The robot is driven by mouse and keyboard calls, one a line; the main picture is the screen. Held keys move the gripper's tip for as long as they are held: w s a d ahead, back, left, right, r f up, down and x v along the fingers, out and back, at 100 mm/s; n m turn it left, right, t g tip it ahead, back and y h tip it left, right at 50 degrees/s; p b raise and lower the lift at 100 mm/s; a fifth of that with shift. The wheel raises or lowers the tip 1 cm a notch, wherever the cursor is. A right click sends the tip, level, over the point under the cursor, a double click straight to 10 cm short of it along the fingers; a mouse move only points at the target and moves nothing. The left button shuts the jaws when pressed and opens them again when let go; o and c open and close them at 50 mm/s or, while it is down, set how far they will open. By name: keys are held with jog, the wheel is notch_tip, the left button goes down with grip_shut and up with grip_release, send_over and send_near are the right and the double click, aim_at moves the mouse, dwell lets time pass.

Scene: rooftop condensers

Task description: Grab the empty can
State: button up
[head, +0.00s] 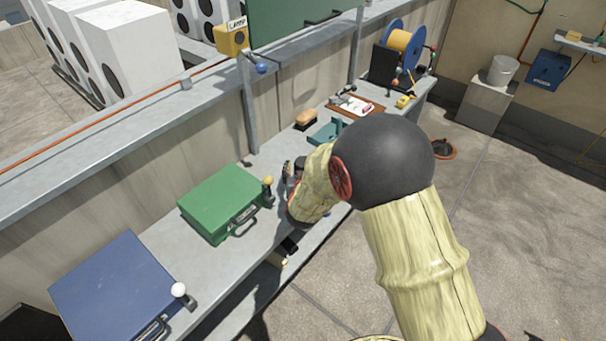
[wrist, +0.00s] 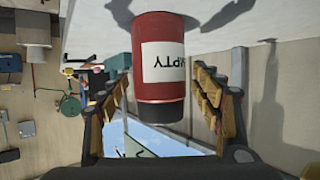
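A red can (wrist: 160,95) with a black end and a white label is in the middle of the wrist view. The label shows upside down and reads "PTY", with the rest out of sight. My gripper (wrist: 162,82) is open, with one finger on each side of the can and a gap visible on both sides. In the head view, my gripper (head: 291,172) is low over the grey bench, mostly hidden behind my arm. The can cannot be made out there.
A green case (head: 222,200) and a blue case (head: 115,285) lie on the bench (head: 255,265) left of my gripper. A brush (head: 306,119), a clipboard (head: 350,105) and a cable reel (head: 399,45) are farther along it. A post (head: 248,105) rises at the bench's back edge.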

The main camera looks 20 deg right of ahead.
jog(key=shift+c, duration=1.2)
jog(key=c, duration=0.9)
